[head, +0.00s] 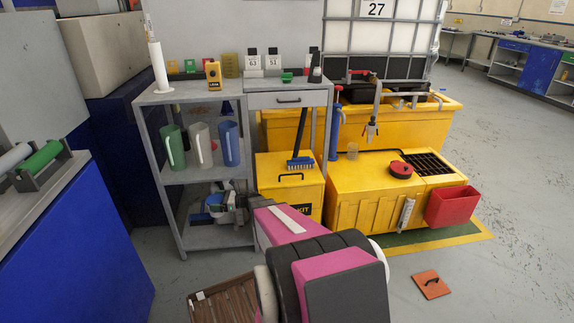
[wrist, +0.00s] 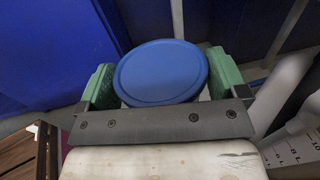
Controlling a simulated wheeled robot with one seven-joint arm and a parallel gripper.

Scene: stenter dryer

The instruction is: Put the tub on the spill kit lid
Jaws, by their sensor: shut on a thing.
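The tub, with its round blue lid (wrist: 160,72) uppermost, sits between the green-padded fingers of my gripper (wrist: 163,82) in the wrist view. My gripper is shut on it. In the head view my gripper (head: 228,203) is low at the grey shelf unit, near its bottom shelf, and the tub is small and partly hidden there. The yellow spill kit box, with lettering ending in KIT, stands just right of the shelf unit. Its lid (head: 275,170) has a dark handle.
A blue-bristled brush (head: 300,162) is in front of or on the lid's right part. Green, white and blue jugs (head: 200,145) stand on the middle shelf. A yellow bunded unit (head: 365,190) with a red bin (head: 452,206) is right of the spill kit. A wooden pallet (head: 225,300) lies low in front.

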